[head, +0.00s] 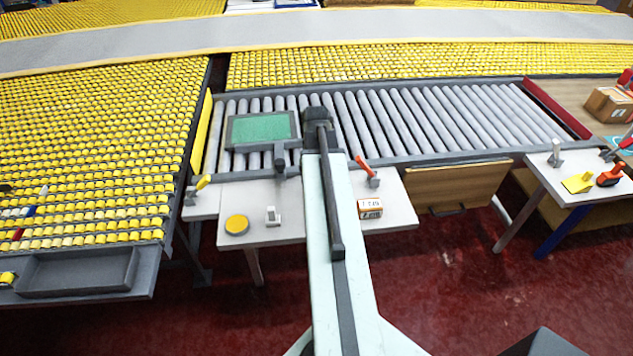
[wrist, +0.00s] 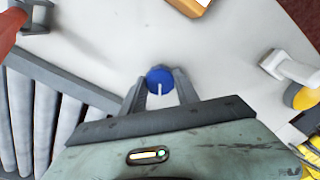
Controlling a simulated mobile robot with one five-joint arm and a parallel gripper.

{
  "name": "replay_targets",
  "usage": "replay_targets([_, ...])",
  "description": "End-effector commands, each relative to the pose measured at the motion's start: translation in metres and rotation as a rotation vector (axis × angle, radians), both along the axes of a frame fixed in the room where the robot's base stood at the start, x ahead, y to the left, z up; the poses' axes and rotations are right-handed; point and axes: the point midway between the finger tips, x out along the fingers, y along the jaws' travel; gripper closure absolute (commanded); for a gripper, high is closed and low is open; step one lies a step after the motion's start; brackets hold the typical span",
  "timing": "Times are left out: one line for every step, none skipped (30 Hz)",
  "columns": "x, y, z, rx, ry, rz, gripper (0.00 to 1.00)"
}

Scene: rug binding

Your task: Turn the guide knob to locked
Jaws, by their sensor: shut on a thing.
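The guide knob (wrist: 160,75) is a small round blue knob with a white pointer line. It sits on the light table top in the wrist view. The line runs from near its middle toward my gripper's palm, downward in the picture. My gripper (wrist: 160,88) has one dark finger on each side of the knob and is shut on it. No locked mark shows near the knob. In the head view my arm covers the knob and the fingers.
On the light table (head: 295,232) stand a red-handled lever (head: 367,170), a small carton (head: 370,208), a white post (head: 272,215) and a yellow disc (head: 237,225). Red floor (head: 440,280) lies open in front.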

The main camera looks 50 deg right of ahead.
Motion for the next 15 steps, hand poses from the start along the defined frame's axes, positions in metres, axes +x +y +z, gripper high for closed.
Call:
replay_targets([0.0021, 0.0002, 0.0003, 0.000, -0.006, 0.011, 1.00])
replay_targets([0.0021, 0.0002, 0.0003, 0.000, -0.006, 0.015, 1.00])
replay_targets([0.0021, 0.0003, 0.0003, 0.000, -0.006, 0.021, 1.00])
replay_targets([0.0021, 0.0003, 0.0003, 0.000, -0.006, 0.025, 1.00])
replay_targets([0.0021, 0.0003, 0.0003, 0.000, -0.006, 0.028, 1.00])
replay_targets([0.0021, 0.0003, 0.0003, 0.000, -0.006, 0.031, 1.00])
replay_targets([0.0021, 0.0003, 0.0003, 0.000, -0.006, 0.032, 1.00])
replay_targets([0.0021, 0.0003, 0.0003, 0.000, -0.006, 0.034, 1.00])
replay_targets([0.0021, 0.0003, 0.0003, 0.000, -0.006, 0.034, 1.00])
replay_targets([0.0021, 0.0003, 0.0003, 0.000, -0.005, 0.035, 1.00])
replay_targets([0.0021, 0.0003, 0.0003, 0.000, -0.005, 0.035, 1.00])
replay_targets([0.0021, 0.0003, 0.0003, 0.000, -0.005, 0.034, 1.00])
replay_targets([0.0021, 0.0003, 0.0003, 0.000, -0.005, 0.034, 1.00])
replay_targets([0.0020, 0.0003, 0.0003, 0.000, -0.005, 0.034, 1.00])
replay_targets([0.0020, 0.0003, 0.0002, 0.000, -0.005, 0.034, 1.00])
